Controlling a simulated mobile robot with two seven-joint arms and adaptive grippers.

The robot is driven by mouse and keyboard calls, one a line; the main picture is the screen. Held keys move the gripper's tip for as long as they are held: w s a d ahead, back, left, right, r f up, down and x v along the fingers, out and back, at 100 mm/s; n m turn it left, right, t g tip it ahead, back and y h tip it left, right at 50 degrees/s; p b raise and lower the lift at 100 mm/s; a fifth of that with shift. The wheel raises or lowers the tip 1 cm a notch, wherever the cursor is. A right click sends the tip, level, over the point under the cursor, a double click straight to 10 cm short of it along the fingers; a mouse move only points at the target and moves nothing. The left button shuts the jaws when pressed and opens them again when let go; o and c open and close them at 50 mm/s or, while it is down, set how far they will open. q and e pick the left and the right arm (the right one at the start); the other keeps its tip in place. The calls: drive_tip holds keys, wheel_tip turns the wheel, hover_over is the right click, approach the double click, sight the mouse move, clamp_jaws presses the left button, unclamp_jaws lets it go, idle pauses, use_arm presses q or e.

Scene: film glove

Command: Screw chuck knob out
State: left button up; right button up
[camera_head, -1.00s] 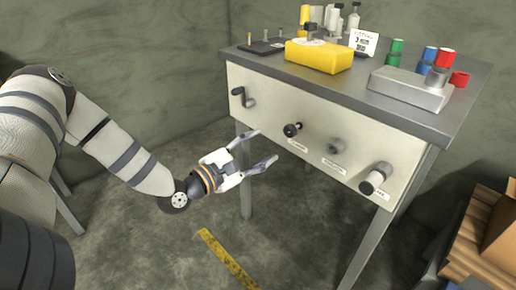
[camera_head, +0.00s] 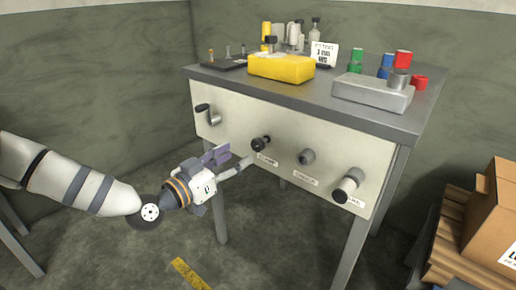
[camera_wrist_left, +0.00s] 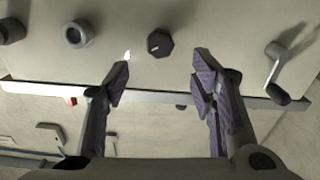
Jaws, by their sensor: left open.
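The front panel (camera_head: 235,125) of the workbench carries a row of controls. A black faceted knob (camera_head: 260,143) has a small label below it. My left gripper (camera_head: 234,160) is open and empty, just left of the black knob. In the left wrist view the black knob (camera_wrist_left: 160,43) lies beyond and between the spread fingertips, apart from both. My right gripper is not in view.
A black crank (camera_head: 207,115) sits on the panel's left end and shows in the wrist view (camera_wrist_left: 279,72). A yellow box (camera_head: 281,67), a grey block (camera_head: 372,93) and coloured cylinders stand on top. Cardboard boxes (camera_head: 490,215) are at right.

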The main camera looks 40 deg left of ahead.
sight(254, 146)
use_arm(q)
drive_tip(key=w, duration=0.2)
drive_tip(key=w+b, duration=0.1)
drive_tip(key=w, duration=0.2)
drive_tip(key=w+b, duration=0.1)
drive_tip(key=w, duration=0.1)
drive_tip(key=shift+w+d+f, duration=0.3)
drive_tip(key=shift+w+d, duration=0.05)
drive_tip(key=shift+w, duration=0.05)
drive_tip(key=shift+w+r, duration=0.15)
drive_tip(key=shift+w, duration=0.45)
drive_tip(key=c, duration=1.2)
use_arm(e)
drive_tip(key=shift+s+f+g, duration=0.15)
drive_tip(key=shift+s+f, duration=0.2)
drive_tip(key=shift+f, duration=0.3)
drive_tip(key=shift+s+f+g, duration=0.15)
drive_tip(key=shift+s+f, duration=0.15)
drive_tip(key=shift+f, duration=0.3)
use_arm(q)
drive_tip(key=shift+n, duration=0.3)
drive_tip(key=n, duration=0.5)
drive_tip(key=n+b, duration=0.1)
drive_tip(key=n, duration=0.5)
drive_tip(key=shift+a, duration=0.1)
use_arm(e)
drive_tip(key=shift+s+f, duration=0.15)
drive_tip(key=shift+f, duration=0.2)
